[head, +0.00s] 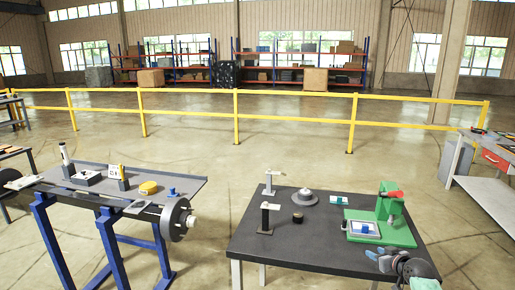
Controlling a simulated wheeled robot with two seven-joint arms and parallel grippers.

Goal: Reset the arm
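My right arm comes in at the bottom right, and its gripper (379,259) is over the front right of the dark table (275,248), just in front of the green press. The fingers are small and partly overlap, so I cannot tell whether they are open or shut. Nothing clearly shows between them. My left arm and gripper are not in view.
The table carries a green press (398,235) with a red handle, a blue-and-white block (364,228), a grey domed base (305,199), a black cylinder (298,217) and two stands. A blue-legged conveyor (105,203) stands left. A yellow railing (236,115) runs behind.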

